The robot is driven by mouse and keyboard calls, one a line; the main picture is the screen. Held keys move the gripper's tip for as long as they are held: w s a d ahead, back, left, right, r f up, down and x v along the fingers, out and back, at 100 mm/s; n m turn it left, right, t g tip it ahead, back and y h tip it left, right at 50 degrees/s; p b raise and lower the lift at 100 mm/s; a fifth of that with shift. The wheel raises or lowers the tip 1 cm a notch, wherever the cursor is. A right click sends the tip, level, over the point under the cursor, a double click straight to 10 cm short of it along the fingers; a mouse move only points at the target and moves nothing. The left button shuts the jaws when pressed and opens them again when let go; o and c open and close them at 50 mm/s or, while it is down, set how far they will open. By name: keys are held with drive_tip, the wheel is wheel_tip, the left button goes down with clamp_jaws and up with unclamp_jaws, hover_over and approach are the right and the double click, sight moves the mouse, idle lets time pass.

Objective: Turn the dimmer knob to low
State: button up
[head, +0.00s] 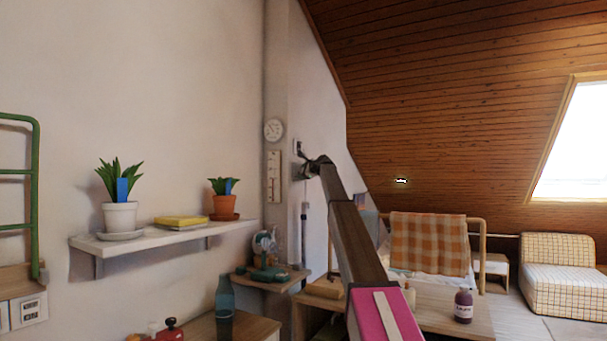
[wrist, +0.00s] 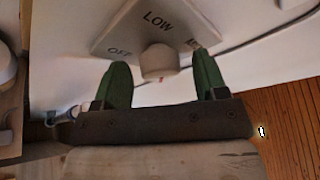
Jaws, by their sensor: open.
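The dimmer knob (wrist: 160,64) is a pale round knob on a white plate (wrist: 135,22) in the wrist view. The plate reads OFF at left and LOW at the top middle; a third label at right is partly hidden by a finger. My gripper (wrist: 161,58) is open, its two green fingers on either side of the knob with a visible gap on each side. In the head view my gripper (head: 308,168) is at the wall by the corner, small and dark; the knob itself cannot be made out there.
A shelf (head: 150,239) with potted plants is further left. Below my arm stands a wooden table (head: 450,316) with a dark bottle (head: 463,306).

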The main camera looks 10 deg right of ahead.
drive_tip(key=c, duration=0.9)
drive_tip(key=shift+n, duration=0.3)
drive_tip(key=m+g+y, duration=0.3)
drive_tip(key=m+y, duration=0.1)
drive_tip(key=m, duration=0.5)
drive_tip(key=m+g+y, duration=0.3)
drive_tip(key=m+y, duration=0.1)
drive_tip(key=m, duration=0.5)
drive_tip(key=w+f+m+g+y, duration=0.1)
drive_tip(key=m+y, duration=0.3)
drive_tip(key=m, duration=0.5)
drive_tip(key=shift+d+m+g, duration=0.35)
drive_tip(key=shift+m+g, duration=0.05)
drive_tip(key=shift+g, duration=0.5)
drive_tip(key=shift+n, duration=0.3)
